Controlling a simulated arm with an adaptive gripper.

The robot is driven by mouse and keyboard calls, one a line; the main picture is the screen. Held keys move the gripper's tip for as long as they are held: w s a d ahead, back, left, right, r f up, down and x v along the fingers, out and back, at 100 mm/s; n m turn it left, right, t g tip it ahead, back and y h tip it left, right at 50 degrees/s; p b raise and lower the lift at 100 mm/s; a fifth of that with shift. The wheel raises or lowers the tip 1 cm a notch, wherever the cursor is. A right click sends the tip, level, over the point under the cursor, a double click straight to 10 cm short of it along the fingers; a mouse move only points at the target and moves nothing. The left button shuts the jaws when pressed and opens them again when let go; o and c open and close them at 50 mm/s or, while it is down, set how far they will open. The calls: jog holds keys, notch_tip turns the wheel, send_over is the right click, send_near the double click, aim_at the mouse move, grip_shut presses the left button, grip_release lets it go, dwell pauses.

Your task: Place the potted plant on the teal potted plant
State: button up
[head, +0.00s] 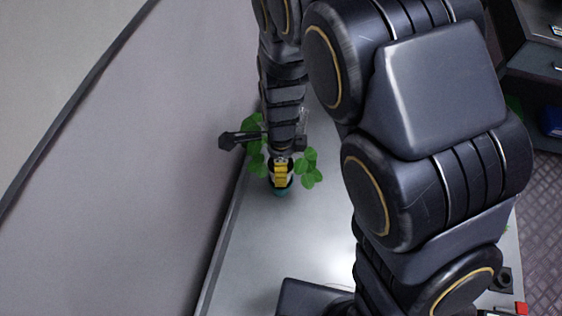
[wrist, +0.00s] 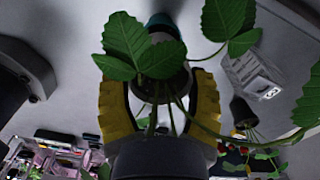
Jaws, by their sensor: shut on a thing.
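My gripper (head: 281,174) points down over the pale surface, with yellow fingers. In the wrist view the fingers (wrist: 160,100) are shut around a potted plant (wrist: 158,88) with a dark pot. Its broad green leaves (wrist: 143,50) and stems spread over the fingers and hide much of the pot. In the head view green leaves (head: 309,168) show on both sides of my gripper. A teal pot part (head: 281,191) shows directly below the fingers, and a dark teal edge (wrist: 160,20) shows beyond the leaves in the wrist view. I cannot tell whether the two pots touch.
The pale tabletop (head: 262,250) is clear in front of my gripper. A curved grey wall (head: 130,170) stands close on the left. The wrist view shows another dark pot (wrist: 242,112) with red berries at right and a blurred, cluttered rack (wrist: 60,155) at lower left.

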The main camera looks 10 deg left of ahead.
jog(key=shift+f, duration=0.25)
jog(key=shift+f, duration=0.1)
jog(key=o, duration=1.1)
notch_tip(320, 180, up, 12)
jog(key=shift+r, duration=0.1)
jog(key=shift+d, duration=0.15)
